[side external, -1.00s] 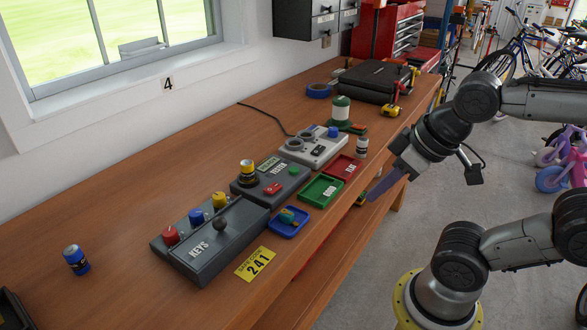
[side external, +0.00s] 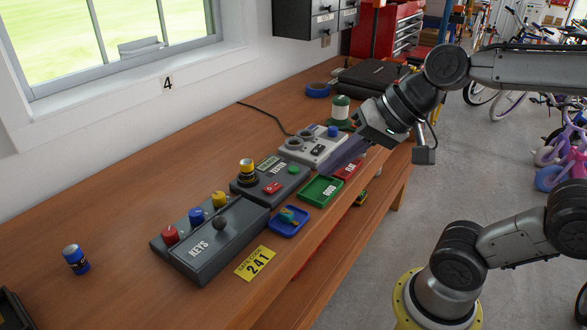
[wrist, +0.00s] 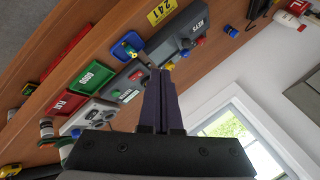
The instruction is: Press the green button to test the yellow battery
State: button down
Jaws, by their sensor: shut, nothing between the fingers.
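The dark grey tester (side external: 262,192) sits on the bench, with a small display and a red switch (side external: 272,188). Its green button (side external: 294,170) is at its right end, uncovered in the side view. The yellow battery (side external: 247,166) stands upright in the tester's round holder at the left. In the wrist view the shut fingers (wrist: 157,75) partly cover the tester (wrist: 130,82); the battery cannot be made out there.
A grey KEYS box (side external: 215,240) with coloured knobs stands left of the tester. A green GOOD tray (side external: 320,190), a red tray (side external: 347,166) and a blue tray (side external: 288,222) lie in front. A light grey device (side external: 310,150) stands behind. A blue battery (side external: 75,260) stands far left.

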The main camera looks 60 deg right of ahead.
jog(key=w+d+r+m+t, duration=0.1)
jog(key=w+d+r+m, duration=0.1)
jog(key=w+m, duration=0.5)
jog(key=m, duration=1)
send_over(298, 169)
notch_tip(298, 169, down, 7)
jog(key=shift+t+h, duration=0.3)
jog(key=shift+f, duration=4.4)
